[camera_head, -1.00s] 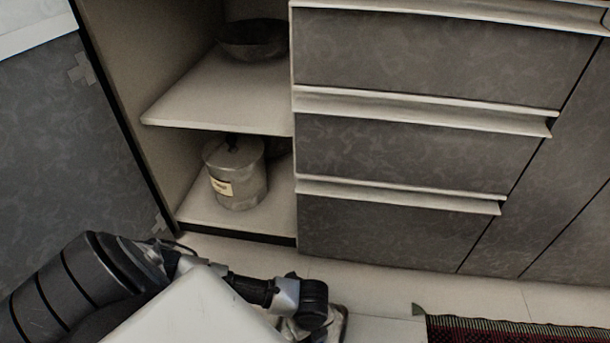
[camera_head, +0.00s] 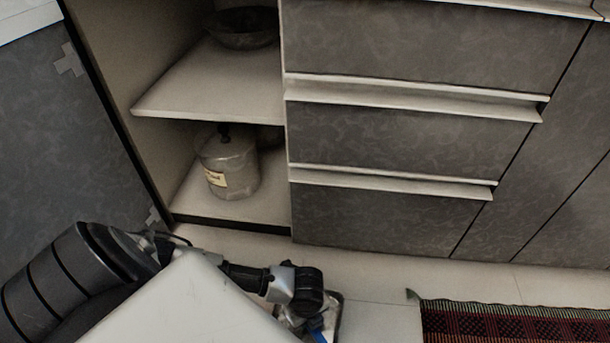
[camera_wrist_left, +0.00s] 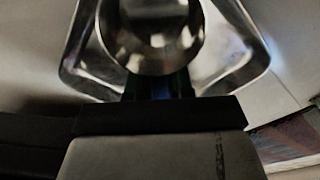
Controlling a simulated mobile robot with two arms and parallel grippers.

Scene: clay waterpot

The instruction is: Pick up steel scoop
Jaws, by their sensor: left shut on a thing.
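The steel scoop (camera_wrist_left: 160,40) is in the left wrist view, at top centre, with its round shiny bowl facing the camera. My left gripper (camera_wrist_left: 160,88) is shut on it just below the bowl; the grip itself is mostly in shadow. Behind the bowl a shiny steel tray-like piece (camera_wrist_left: 85,78) spreads out to both sides; I cannot tell whether it touches the scoop. In the head view my left wrist is low at the bottom centre, with a blue piece of the gripper (camera_head: 318,336) showing, and the scoop cannot be made out there. My right gripper is not in view.
An open cupboard holds a lidded metal pot (camera_head: 228,165) on its lower shelf and a dark bowl (camera_head: 240,28) above. Grey drawers (camera_head: 400,135) with protruding pale ledges stand beside it. A red patterned rug (camera_head: 515,322) lies at bottom right. Floor between is clear.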

